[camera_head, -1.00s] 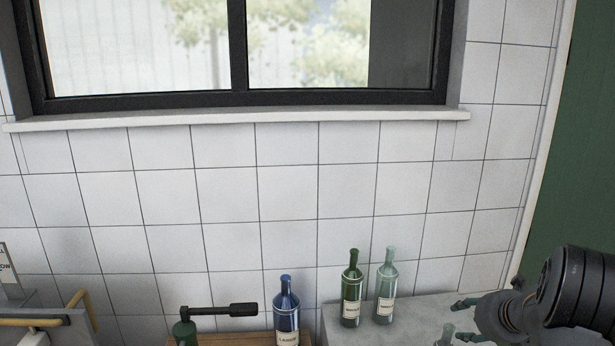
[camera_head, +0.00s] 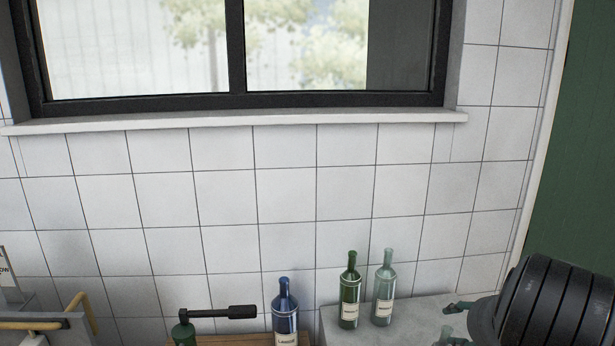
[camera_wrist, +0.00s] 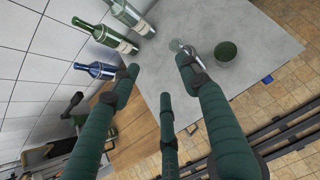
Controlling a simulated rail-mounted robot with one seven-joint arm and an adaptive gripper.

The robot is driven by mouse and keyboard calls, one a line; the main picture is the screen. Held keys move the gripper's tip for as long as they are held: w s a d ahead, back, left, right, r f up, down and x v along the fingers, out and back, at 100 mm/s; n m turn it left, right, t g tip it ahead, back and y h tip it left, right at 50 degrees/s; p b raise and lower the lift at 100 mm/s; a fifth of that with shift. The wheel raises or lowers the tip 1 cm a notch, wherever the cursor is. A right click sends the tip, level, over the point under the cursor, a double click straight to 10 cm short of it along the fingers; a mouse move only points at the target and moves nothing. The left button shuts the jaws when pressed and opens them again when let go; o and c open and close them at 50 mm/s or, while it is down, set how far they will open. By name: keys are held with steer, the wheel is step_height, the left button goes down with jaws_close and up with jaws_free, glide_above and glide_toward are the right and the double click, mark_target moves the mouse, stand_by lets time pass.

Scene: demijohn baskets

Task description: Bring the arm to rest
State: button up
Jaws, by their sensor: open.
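My gripper (camera_wrist: 160,82) shows in the wrist view with its green fingers spread wide and nothing between them. It is above a grey slab surface (camera_wrist: 190,20). In the head view only a green fingertip (camera_head: 462,306) shows beside my black arm, at the lower right; the rest is hidden or out of frame.
A blue bottle (camera_head: 285,315), a dark green bottle (camera_head: 349,295) and a pale clear bottle (camera_head: 384,292) stand near the tiled wall. A clear glass item (camera_wrist: 178,46) and a dark green round item (camera_wrist: 226,51) are near one finger. Beyond the slab is tiled floor (camera_wrist: 285,80).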

steer(key=s+a+f, duration=0.1)
steer(key=a, duration=1)
steer(key=shift+s+a+f+m, duration=0.25)
steer(key=shift+f+m, duration=0.05)
steer(key=shift+f, duration=0.05)
